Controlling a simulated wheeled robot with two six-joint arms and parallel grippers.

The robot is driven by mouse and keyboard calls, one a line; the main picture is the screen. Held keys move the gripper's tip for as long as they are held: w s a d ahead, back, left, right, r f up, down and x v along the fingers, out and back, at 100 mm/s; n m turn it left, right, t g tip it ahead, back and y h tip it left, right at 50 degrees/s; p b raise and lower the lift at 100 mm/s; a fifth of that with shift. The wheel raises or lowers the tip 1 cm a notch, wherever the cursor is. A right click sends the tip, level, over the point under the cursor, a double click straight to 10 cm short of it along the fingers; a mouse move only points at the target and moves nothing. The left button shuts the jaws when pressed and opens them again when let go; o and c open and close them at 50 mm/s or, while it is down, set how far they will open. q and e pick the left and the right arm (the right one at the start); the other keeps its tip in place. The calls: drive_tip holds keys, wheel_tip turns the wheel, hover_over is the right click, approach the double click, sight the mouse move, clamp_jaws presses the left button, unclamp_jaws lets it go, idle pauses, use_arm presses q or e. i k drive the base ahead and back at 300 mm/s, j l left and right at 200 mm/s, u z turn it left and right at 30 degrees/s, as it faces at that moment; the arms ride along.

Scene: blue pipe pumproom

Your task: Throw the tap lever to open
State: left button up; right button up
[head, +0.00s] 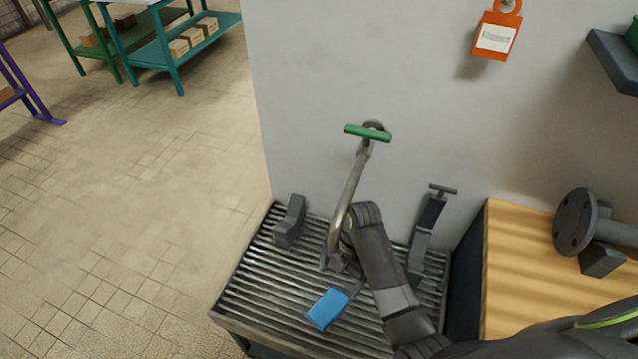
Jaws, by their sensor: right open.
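The tap stands out from the grey wall with a green lever (367,132) on top, lying crosswise, roughly left to right. Its bent metal spout (348,190) runs down over a slatted grey drain rack (250,318). My right arm reaches in from the lower right, and its wrist partly covers the spout's lower end. My right gripper (342,272) is open, low over the rack and well below the lever. Its fingers are small and partly hidden, and nothing shows between them. My left gripper is not in view.
A blue block (328,309), a dark grey bracket (290,221) and a dark T-ended tool (428,232) are on the rack. A wooden top (515,270) with a flanged pipe (577,222) is at right. An orange tag (497,32) hangs on the wall.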

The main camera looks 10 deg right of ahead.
sight(368, 134)
drive_tip(key=k+j, duration=0.15)
drive_tip(key=k, duration=0.35)
drive_tip(key=k+j, duration=0.15)
drive_tip(key=k, duration=0.35)
